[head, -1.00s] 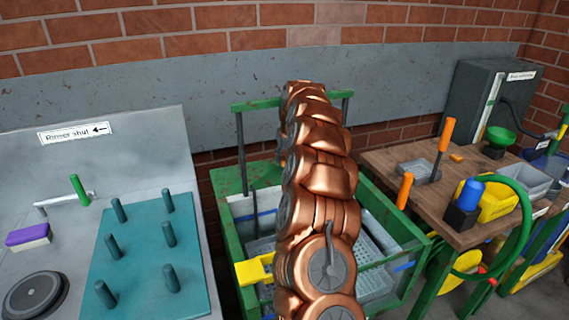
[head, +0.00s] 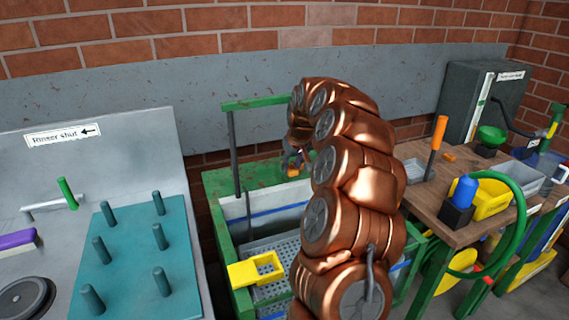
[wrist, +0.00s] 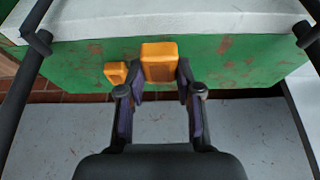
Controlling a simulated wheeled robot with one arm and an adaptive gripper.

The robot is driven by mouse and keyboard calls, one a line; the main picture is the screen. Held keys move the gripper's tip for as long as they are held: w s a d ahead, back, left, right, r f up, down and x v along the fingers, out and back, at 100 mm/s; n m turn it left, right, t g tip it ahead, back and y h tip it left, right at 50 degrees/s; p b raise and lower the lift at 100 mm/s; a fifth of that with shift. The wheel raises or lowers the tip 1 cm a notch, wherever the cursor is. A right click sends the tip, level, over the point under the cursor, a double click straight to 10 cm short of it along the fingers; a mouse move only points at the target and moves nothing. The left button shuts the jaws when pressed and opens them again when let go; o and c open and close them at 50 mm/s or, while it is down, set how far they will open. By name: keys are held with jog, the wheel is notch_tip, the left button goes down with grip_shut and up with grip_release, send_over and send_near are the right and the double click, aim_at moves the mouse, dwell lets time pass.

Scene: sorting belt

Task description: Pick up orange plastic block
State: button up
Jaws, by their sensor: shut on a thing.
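An orange plastic block (wrist: 159,62) sits between the fingertips of my gripper (wrist: 158,88) in the wrist view, with a finger on each side of it. My gripper is shut on it. A second, smaller orange piece (wrist: 115,72) shows just left of the left finger, against the green rusty surface. In the head view my gripper (head: 292,162) hangs at the arm's end over the back of the green-framed bin, small and partly hidden by my copper arm. The held block is hard to make out there.
The green ledge (head: 222,184) and white-walled bin lie under my gripper. A yellow square piece (head: 240,274) is at the bin's left front. A teal peg board (head: 128,262) stands left. A wooden bench (head: 465,235) with a small orange piece (head: 449,157) is right.

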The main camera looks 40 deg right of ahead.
jog(key=s+b, duration=0.1)
jog(key=s, duration=0.6)
jog(key=shift+s+a+r, duration=0.2)
jog(key=shift+s+r, duration=0.15)
jog(key=shift+r, duration=0.1)
